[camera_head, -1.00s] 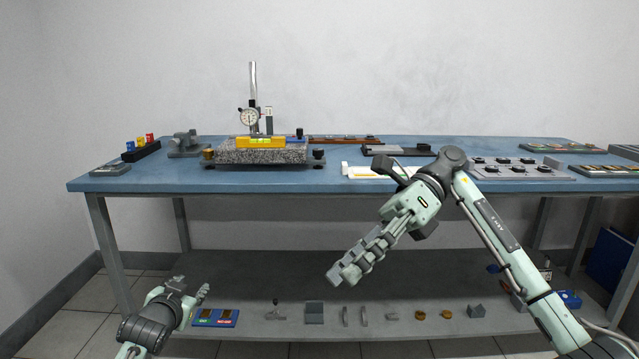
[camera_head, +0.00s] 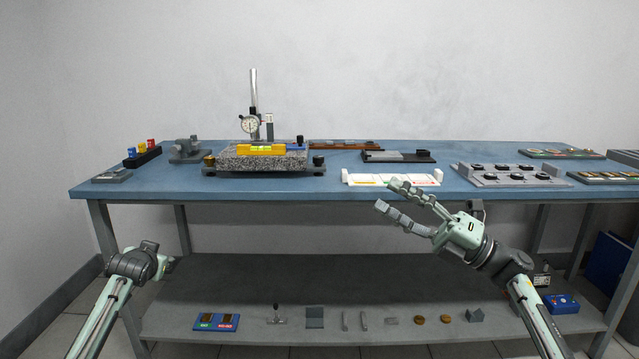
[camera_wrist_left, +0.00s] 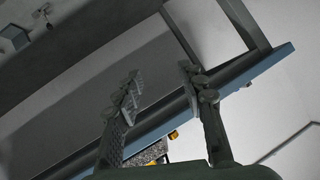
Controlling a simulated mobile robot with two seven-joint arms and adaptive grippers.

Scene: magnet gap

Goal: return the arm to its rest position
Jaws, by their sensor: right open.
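My right gripper (camera_head: 385,196) is in front of the bench's front edge in the head view, pointing up and left. Its two fingers are spread, with nothing between them. The upper fingertip overlaps the white tray (camera_head: 360,179) in the picture; I cannot tell whether they touch. My left arm is low at the left in the head view, and its fingers are hardly seen there. In the left wrist view my left gripper (camera_wrist_left: 160,78) has its two fingers well apart and empty, with the bench's blue edge (camera_wrist_left: 262,66) behind them.
The blue bench (camera_head: 130,188) carries a granite block (camera_head: 235,161) with a yellow level (camera_head: 262,149) and a dial gauge (camera_head: 250,124). A grey panel with black knobs (camera_head: 510,180) stands right. The lower shelf (camera_head: 300,285) holds several small parts. Space before the bench is clear.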

